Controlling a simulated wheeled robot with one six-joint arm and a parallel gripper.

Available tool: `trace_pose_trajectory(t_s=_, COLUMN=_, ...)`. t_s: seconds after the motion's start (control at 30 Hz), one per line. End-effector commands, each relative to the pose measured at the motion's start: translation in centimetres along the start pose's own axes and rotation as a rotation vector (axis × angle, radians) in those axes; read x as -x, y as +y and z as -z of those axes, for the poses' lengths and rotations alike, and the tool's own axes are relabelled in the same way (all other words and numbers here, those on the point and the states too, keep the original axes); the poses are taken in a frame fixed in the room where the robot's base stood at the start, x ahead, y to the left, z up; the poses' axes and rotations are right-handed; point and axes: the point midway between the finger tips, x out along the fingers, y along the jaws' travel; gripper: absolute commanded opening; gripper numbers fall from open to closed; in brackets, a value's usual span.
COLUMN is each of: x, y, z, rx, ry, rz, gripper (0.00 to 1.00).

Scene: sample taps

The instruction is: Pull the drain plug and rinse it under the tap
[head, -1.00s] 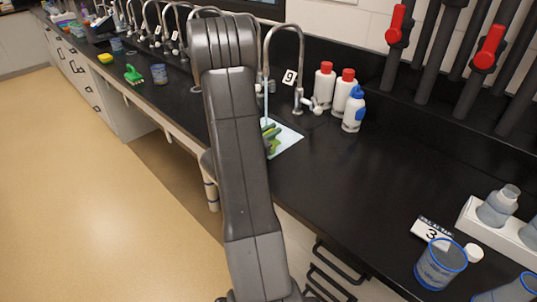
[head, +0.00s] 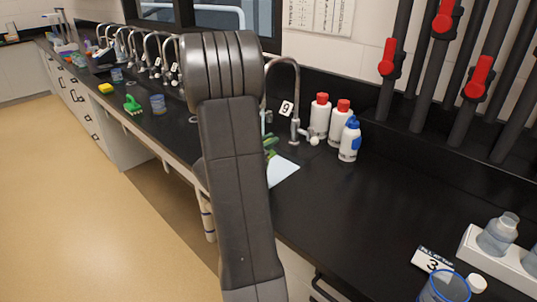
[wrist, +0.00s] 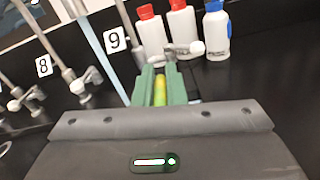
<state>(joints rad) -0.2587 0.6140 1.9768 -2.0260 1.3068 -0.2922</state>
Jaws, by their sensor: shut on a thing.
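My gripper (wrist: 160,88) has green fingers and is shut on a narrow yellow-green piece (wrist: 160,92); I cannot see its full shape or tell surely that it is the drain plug. In the head view my gripper (head: 270,146) shows partly behind my arm, above a pale blue sink area (head: 284,172). The tap marked 9 (head: 297,95) arches over the sink, with a white handle at its right. A thin pale blue stream (wrist: 98,58) comes down just left of my fingers in the wrist view. The drain is hidden.
White bottles with red caps (head: 319,118) and a blue-capped bottle (head: 349,142) stand right of the tap. More taps, a green brush (head: 132,105) and a cup (head: 158,104) are farther left.

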Motion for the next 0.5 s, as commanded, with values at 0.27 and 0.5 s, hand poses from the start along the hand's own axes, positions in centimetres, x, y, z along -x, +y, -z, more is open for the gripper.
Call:
trace_pose_trajectory(t_s=0.27, x=1.8, y=-0.3, z=-3.4, rx=-0.002, ry=-0.002, rz=-0.003, gripper=0.0)
trace_pose_trajectory(t_s=0.5, x=6.0, y=-2.9, z=-5.6, rx=-0.003, ry=-0.002, rz=-0.004, gripper=0.0)
